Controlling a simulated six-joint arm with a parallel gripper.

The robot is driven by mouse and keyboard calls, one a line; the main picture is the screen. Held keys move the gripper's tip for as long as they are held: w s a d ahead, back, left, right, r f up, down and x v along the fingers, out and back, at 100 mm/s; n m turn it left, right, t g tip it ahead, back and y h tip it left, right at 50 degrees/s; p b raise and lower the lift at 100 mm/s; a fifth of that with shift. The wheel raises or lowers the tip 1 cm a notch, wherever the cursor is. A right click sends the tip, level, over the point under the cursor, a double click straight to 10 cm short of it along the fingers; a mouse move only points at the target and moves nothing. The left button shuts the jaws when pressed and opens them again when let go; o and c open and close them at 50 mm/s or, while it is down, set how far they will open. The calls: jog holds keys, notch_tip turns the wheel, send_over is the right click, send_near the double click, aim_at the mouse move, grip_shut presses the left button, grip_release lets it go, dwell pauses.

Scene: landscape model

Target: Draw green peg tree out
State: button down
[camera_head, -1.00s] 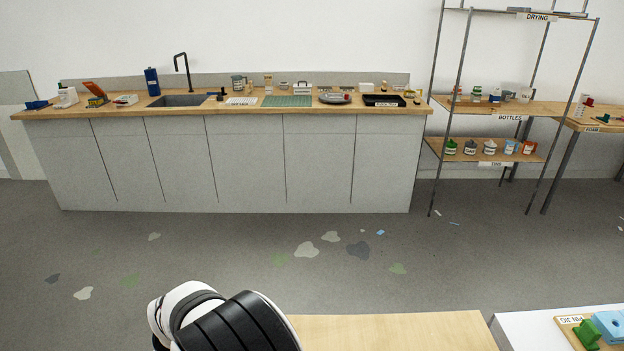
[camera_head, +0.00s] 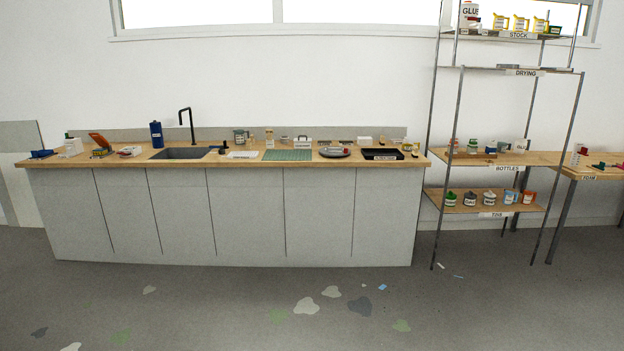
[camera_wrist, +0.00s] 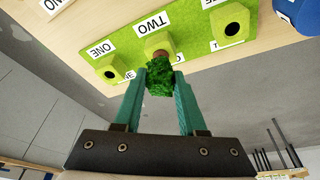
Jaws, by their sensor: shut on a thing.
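In the wrist view my gripper (camera_wrist: 161,85) has its two teal fingers shut on a bushy green tree (camera_wrist: 160,79). The tree's brown end (camera_wrist: 160,54) points at the yellow-green block marked TWO (camera_wrist: 147,46). It covers that block's hole, and I cannot tell whether the peg is still inside it. The block marked ONE (camera_wrist: 100,66) to its left shows an open dark hole. A third block (camera_wrist: 230,20) to the right also shows a dark hole. The head view does not show my gripper or the tree.
In the head view, a counter with a sink (camera_head: 183,153) and a shelf rack marked TINS (camera_head: 490,211) stand across open grey floor (camera_head: 230,300).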

jog(key=shift+r, duration=0.65)
jog(key=shift+r, duration=1.9)
